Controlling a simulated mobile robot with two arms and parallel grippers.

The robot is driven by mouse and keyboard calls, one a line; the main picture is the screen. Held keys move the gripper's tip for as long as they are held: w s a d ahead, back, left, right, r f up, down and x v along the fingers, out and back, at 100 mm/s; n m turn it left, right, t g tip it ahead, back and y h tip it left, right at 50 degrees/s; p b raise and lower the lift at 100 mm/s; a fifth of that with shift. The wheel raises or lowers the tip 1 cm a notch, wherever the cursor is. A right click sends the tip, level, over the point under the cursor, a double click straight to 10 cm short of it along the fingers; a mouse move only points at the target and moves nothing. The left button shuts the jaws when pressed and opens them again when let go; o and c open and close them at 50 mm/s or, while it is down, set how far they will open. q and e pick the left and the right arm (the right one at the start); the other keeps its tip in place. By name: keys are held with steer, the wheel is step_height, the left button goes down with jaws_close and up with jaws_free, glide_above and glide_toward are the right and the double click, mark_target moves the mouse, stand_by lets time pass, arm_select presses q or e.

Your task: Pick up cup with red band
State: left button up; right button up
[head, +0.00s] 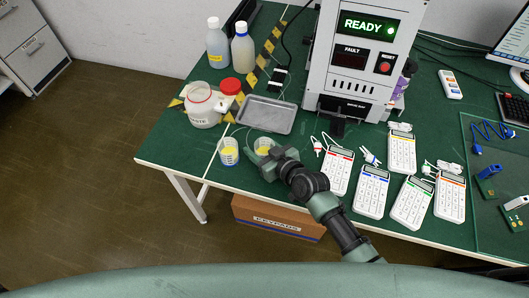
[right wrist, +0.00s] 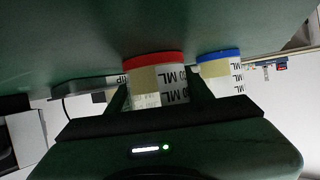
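The cup with the red band (right wrist: 158,82) stands between the two fingers of my right gripper (right wrist: 160,90) in the right wrist view, which shows the scene upside down. The fingers flank its sides; whether they press on it I cannot tell. Its base looks to be on the green table. In the head view this cup (head: 263,147), with yellow contents, is partly hidden by my right gripper (head: 268,160). A cup with a blue band (head: 228,152) stands just left of it; it also shows in the right wrist view (right wrist: 221,70). My left gripper is not in view.
A grey metal tray (head: 265,115) lies behind the cups. A white jar (head: 202,106), a red lid (head: 231,86) and two bottles (head: 243,48) stand behind left. Several keypads (head: 371,190) lie to the right, before the testing machine (head: 350,70). The table's front edge is near.

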steer(key=c, duration=0.5)
